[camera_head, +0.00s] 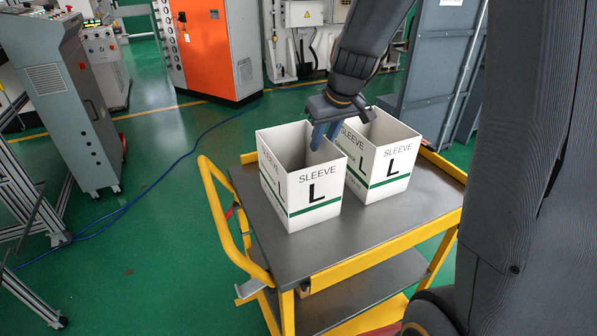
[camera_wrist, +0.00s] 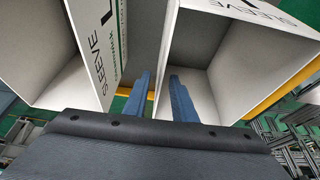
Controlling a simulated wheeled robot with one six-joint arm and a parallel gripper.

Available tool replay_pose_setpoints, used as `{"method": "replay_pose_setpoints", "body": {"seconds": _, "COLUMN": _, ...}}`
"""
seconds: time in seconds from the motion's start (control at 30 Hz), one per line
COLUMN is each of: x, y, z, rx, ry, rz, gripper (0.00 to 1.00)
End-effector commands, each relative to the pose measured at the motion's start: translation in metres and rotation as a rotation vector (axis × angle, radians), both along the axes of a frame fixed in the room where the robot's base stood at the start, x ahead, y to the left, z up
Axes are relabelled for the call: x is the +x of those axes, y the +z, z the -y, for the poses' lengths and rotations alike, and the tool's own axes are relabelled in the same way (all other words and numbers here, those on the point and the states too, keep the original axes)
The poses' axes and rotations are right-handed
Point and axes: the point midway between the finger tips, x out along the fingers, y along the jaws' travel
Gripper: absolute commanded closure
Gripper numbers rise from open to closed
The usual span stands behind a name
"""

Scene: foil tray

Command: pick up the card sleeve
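Two white open-topped card sleeves, marked "SLEEVE" and "L" with a green stripe, stand upright side by side on a cart: a left one (camera_head: 312,211) and a right one (camera_head: 390,166). My gripper (camera_head: 325,143) points down at the right wall of the left sleeve. In the wrist view that sleeve is on the right (camera_wrist: 215,55) and the other on the left (camera_wrist: 45,55). The blue fingers of my gripper (camera_wrist: 159,76) are apart, one on the inside and one on the outside of the wall. Whether either finger touches it cannot be told.
The grey-topped cart (camera_head: 370,230) has a yellow frame and a yellow handle (camera_head: 222,220) on its left. Its top is clear in front of the sleeves. Grey cabinets (camera_head: 440,75) stand behind it, and an orange cabinet (camera_head: 212,50) is farther back.

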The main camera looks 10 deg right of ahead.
Motion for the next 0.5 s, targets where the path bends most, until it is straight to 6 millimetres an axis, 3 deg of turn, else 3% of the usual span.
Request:
{"method": "replay_pose_setpoints", "body": {"seconds": 0.2, "x": 0.008, "y": -0.023, "z": -0.001, "rx": 0.001, "ry": -0.003, "rz": -0.001, "gripper": 0.76}}
{"method": "replay_pose_setpoints", "body": {"seconds": 0.5, "x": 0.010, "y": -0.028, "z": 0.000, "rx": 0.000, "ry": -0.004, "rz": 0.002, "gripper": 0.76}}
